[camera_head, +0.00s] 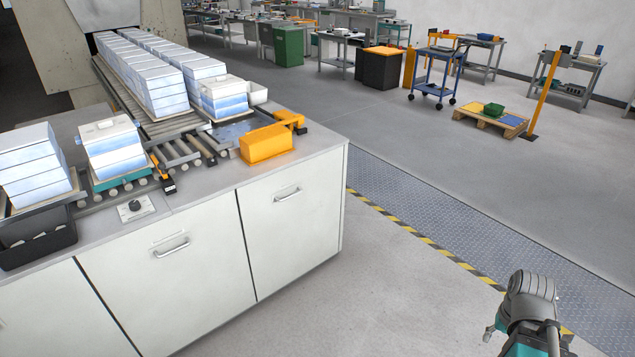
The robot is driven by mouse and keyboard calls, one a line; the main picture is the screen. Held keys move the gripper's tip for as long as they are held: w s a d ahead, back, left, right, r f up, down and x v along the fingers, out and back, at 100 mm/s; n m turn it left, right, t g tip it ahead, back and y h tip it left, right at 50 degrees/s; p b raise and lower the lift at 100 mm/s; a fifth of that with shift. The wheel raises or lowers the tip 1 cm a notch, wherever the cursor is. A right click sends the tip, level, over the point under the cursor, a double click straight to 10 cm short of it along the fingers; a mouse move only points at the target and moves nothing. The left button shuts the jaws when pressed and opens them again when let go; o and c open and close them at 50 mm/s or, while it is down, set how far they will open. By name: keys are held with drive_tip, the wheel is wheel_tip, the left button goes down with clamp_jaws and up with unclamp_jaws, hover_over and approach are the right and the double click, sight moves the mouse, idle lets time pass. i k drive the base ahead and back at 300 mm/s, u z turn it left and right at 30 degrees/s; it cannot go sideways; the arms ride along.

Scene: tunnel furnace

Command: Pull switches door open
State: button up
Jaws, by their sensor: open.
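A white cabinet under the conveyor counter has a left door (175,285) and a right door (292,222). Both are shut. The left door has a metal bar handle (171,247) below a small label strip, and the right door has a similar handle (287,194). No readable label tells which one is the switches door. Part of another panel shows at the far left. My gripper (490,333) is at the lower right, over the floor, well apart from the doors and handles. It is small and partly hidden by my arm. It is open and holds nothing visible.
Stacks of white-blue blocks (116,152) stand on the roller conveyor (172,128) above the cabinet. A black bin (38,243) and an orange box (267,144) sit on the counter. The floor before the doors is clear, with a striped line (430,238) at right.

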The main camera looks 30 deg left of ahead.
sight(290, 216)
drive_tip(key=u, duration=0.15)
drive_tip(key=i, duration=0.85)
drive_tip(key=u, duration=0.75)
drive_tip(key=i, duration=0.55)
drive_tip(key=u, duration=0.8)
drive_tip(key=i, duration=0.55)
drive_tip(key=u, duration=0.4)
drive_tip(key=k, duration=0.85)
drive_tip(key=u, duration=0.1)
